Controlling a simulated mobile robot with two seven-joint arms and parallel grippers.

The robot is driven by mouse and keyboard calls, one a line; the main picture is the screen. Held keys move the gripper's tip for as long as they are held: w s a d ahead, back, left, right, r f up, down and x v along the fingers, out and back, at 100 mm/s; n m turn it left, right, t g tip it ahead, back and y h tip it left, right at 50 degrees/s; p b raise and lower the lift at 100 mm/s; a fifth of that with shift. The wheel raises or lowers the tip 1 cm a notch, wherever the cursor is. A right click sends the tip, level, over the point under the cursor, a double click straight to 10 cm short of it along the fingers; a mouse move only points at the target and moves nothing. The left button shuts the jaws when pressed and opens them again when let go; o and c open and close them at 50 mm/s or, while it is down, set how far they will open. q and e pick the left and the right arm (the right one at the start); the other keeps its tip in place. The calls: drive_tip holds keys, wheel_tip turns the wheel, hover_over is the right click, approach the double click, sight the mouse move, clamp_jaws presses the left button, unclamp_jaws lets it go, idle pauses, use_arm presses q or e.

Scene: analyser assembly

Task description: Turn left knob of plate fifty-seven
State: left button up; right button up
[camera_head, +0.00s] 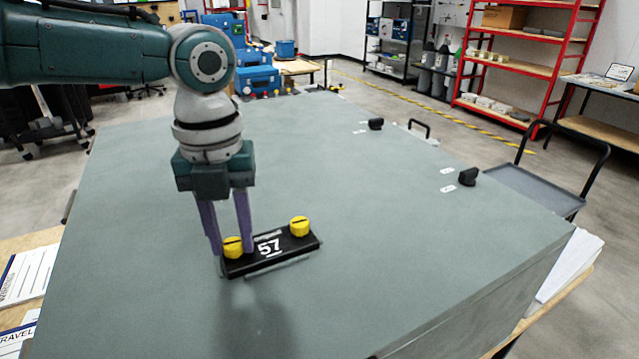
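The black plate marked 57 (270,262) lies on the grey-green top surface. It has a yellow left knob (232,247) and a yellow right knob (299,225), each with a dark line across the top. My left gripper (232,246) points down over the plate's left end. Its two purple fingers are apart, one on each side of the left knob. Whether they touch the knob cannot be made out. My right gripper is not in view.
The grey-green top (370,260) is broad and mostly clear. Two small black knobs (468,177) (376,124) with white labels sit toward its right edge. A cart (525,188) stands beyond that edge. Red shelving (520,62) is at the back right.

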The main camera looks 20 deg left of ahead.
use_arm(q)
clamp_jaws()
drive_tip(key=shift+n, duration=0.3)
